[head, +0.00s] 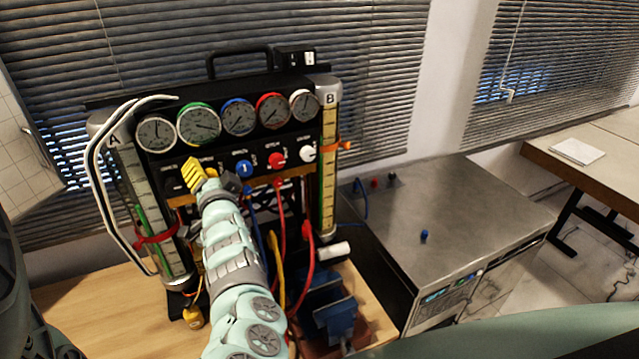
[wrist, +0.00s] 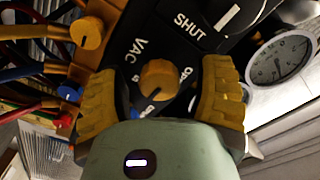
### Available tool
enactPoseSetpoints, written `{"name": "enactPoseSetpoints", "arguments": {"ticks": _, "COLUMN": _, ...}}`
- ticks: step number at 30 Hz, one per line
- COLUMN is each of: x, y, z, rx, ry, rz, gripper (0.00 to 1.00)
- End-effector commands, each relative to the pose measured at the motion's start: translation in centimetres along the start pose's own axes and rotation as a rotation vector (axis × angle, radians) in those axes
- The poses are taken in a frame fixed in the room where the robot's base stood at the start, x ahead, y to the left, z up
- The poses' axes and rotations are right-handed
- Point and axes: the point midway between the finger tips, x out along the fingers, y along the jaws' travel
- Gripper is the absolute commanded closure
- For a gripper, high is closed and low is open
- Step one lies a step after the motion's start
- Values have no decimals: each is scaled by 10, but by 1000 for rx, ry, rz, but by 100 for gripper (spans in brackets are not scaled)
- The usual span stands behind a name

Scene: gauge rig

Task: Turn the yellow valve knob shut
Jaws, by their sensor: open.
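The yellow valve knob (wrist: 158,80) sits on the black panel in the wrist view, with a small dark mark on its lower side. White lettering "VAC" and partly hidden lettering surround it. My gripper (wrist: 160,88) is open, with one yellow-padded finger on each side of the knob and a visible gap to both. Whether the fingertips reach the panel I cannot tell. In the head view my gripper (head: 209,178) is at the left part of the knob row and mostly hides the yellow knob.
Blue (head: 243,168), red (head: 277,160) and white (head: 307,153) knobs sit to the right, below several gauges (head: 239,117). Colored hoses (head: 281,240) hang below. A white tube (head: 98,190) loops at the left. A metal-topped cabinet (head: 460,215) stands at right.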

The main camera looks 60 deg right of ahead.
Motion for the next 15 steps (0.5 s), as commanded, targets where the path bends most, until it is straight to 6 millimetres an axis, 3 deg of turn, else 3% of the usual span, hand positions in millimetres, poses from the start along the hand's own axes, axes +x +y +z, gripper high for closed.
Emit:
{"name": "enactPoseSetpoints", "arguments": {"ticks": 8, "x": -17, "y": 2, "z": -2, "rx": 0, "ry": 2, "rz": 2, "gripper": 34}}
{"name": "enactPoseSetpoints", "arguments": {"ticks": 15, "x": -51, "y": 2, "z": -2, "rx": 0, "ry": 4, "rz": 4, "gripper": 34}}
